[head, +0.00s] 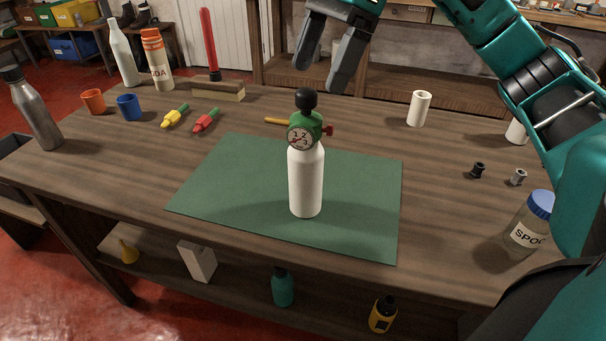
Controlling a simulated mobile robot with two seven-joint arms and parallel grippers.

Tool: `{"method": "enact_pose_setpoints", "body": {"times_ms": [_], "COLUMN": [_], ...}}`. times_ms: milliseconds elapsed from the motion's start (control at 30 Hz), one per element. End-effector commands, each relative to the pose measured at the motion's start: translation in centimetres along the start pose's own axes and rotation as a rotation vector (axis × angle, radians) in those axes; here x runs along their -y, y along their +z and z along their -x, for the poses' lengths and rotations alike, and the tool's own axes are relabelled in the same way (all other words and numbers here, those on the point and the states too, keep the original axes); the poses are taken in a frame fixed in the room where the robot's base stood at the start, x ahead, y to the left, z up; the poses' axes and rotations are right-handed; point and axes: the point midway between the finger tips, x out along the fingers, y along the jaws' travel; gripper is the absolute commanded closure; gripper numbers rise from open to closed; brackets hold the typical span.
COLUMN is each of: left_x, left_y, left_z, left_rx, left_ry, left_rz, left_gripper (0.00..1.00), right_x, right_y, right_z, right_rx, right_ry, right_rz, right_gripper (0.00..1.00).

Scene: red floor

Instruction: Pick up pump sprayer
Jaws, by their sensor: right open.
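The pump sprayer (306,178) stands upright on a green mat (365,190). It has a white bottle body, a green head with a round dial, a black knob on top and a small red part on its right side. My right gripper (321,76) hangs above and slightly right of the black knob. Its two dark fingers point down, are apart and hold nothing. It does not appear to touch the sprayer. My left gripper is out of view.
A grey bottle (36,110), orange cup (93,101) and blue cup (129,107) stand at the left. The mat around the sprayer is clear.

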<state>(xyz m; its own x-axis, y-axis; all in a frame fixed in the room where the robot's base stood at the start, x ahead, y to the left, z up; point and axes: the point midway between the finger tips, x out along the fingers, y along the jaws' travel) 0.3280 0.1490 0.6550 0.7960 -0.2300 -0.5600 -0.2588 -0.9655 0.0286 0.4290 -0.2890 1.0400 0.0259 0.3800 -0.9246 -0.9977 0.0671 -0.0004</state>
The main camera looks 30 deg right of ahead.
Motion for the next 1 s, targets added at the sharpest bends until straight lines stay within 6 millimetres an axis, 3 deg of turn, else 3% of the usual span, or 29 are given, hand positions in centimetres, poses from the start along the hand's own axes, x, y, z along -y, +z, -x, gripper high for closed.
{"method": "enact_pose_setpoints", "body": {"times_ms": [567, 867, 1000], "left_x": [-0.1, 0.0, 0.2], "left_y": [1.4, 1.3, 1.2], "left_z": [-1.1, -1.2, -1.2], "left_rx": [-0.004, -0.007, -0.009], "left_ry": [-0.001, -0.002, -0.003], "left_rz": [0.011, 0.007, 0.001], "left_gripper": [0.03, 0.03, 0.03], "right_x": [-0.6, -0.6, -0.6], "right_y": [0.0, 0.1, 0.1], "right_z": [-6.7, -7.0, -7.0], "right_rx": [0.001, 0.002, 0.002], "right_ry": [0.001, 0.001, 0.001], "right_rz": [0.000, 0.000, 0.000], "right_gripper": [0.16, 0.16, 0.29]}}
